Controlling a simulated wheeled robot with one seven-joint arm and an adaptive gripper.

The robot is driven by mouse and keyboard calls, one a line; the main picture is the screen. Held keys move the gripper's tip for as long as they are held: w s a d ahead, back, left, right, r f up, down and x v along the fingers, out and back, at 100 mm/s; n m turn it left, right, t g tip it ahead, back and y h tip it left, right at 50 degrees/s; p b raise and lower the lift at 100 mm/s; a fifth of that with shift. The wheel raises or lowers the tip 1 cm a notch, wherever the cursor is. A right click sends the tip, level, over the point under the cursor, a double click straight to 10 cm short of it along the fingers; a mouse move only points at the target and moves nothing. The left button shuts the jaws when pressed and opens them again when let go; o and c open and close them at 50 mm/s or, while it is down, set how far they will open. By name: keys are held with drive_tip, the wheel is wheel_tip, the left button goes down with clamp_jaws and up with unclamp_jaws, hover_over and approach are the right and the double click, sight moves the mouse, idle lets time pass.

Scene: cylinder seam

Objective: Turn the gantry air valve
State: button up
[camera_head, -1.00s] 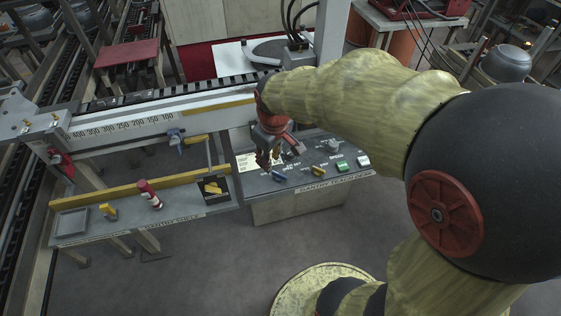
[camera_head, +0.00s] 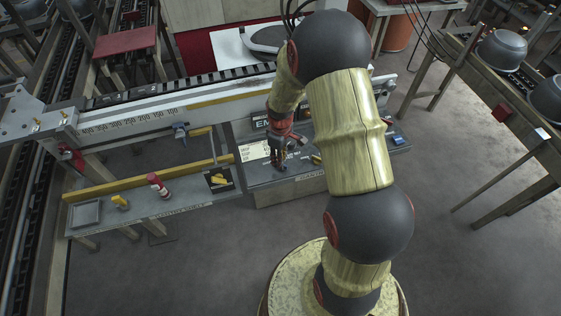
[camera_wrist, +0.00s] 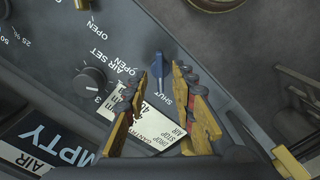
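In the wrist view a small blue lever (camera_wrist: 158,66), which looks like the air valve handle, stands on the grey control panel. The word SHUT is printed beside its lower end, and OPEN labels lie to its left. My gripper (camera_wrist: 160,82) is open, with its yellow fingers on either side of the SHUT label. The lever shows just beyond and between the fingertips; I cannot tell whether they touch it. In the head view my gripper (camera_head: 280,164) points down at the left part of the teach desk (camera_head: 262,180), and it hides the lever there.
A black knob (camera_wrist: 90,81) sits left of the lever. A paper card (camera_wrist: 160,125) lies on the panel between the fingers. The gantry beam (camera_head: 150,118) runs behind the desk. Floor in front is clear.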

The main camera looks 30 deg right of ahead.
drive_tip(key=shift+f, duration=1.05)
drive_tip(key=shift+c, duration=1.2)
drive_tip(key=c, duration=0.4)
clamp_jaws()
